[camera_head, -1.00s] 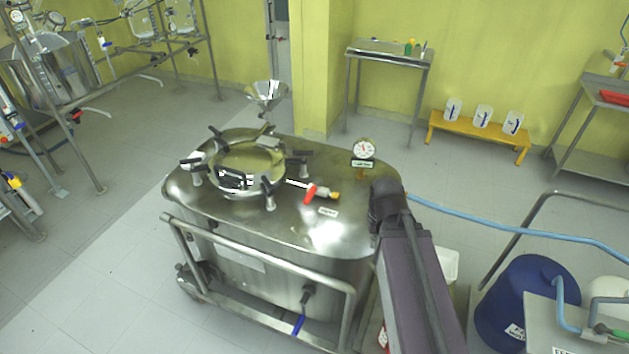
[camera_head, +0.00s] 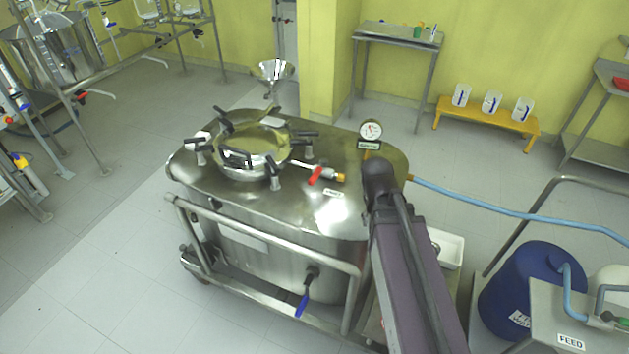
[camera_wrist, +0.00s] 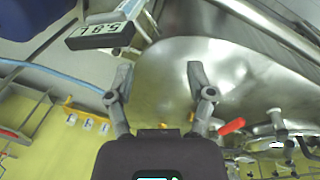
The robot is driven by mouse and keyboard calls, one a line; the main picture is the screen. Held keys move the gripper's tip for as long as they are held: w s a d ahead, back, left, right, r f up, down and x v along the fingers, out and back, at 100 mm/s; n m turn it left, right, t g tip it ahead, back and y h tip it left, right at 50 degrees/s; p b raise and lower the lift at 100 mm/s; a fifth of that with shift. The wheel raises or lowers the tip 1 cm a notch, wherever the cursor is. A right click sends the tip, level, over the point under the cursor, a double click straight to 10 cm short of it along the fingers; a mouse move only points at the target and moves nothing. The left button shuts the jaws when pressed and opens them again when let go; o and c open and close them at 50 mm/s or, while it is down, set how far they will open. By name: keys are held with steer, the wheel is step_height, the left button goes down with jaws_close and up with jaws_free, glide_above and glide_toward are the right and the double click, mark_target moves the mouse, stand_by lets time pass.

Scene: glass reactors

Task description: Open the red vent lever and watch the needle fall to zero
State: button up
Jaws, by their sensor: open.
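The red vent lever (camera_head: 316,176) sits on a small valve with a brass end on the steel vessel's lid (camera_head: 300,210), right of the round hatch. It also shows in the wrist view (camera_wrist: 232,126), right of my right finger and apart from it. The round pressure gauge (camera_head: 371,131) stands at the lid's back edge. Its needle is too small to read. My gripper (camera_wrist: 160,82) is open and empty, its fingers spread above the shiny lid. In the head view my arm hides the gripper.
Several black-handled clamps ring the hatch (camera_head: 252,139). A blue hose (camera_head: 480,208) runs right from the vessel. A blue drum (camera_head: 530,290) and a feed stand (camera_head: 570,310) are at the lower right. A digital display box (camera_wrist: 100,36) is near the left finger in the wrist view.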

mark_target(314, 177)
steer(key=w+a+f+t+h+b, duration=0.2)
steer(key=w+a+b, duration=0.3)
steer(key=w+a+f+t+h+b, duration=0.2)
steer(key=w+a+f+b, duration=0.1)
steer(key=w+a+b, duration=0.2)
steer(key=w+a+f+t+h+b, duration=0.2)
steer(key=w+a+t+h+b, duration=0.1)
steer(key=w+a+b, duration=0.1)
steer(key=shift+w+a+f+n+b, duration=0.15)
steer(key=shift+w+a+n+b, duration=0.1)
steer(key=shift+a, duration=0.3)
steer(key=shift+w+a+f+n+b, duration=0.1)
steer(key=shift+w+a+n+b, duration=0.1)
steer(key=shift+a, duration=0.3)
steer(key=w+a+r+t+h+b, duration=0.1)
steer(key=a+t+b, duration=0.3)
steer(key=a, duration=0.5)
steer(key=shift+w+a+n, duration=0.3)
steer(key=shift+w+n, duration=0.05)
steer(key=shift+w, duration=0.2)
steer(key=b+x, duration=0.3)
steer(key=x, duration=1.1)
steer(key=shift+b, duration=0.35)
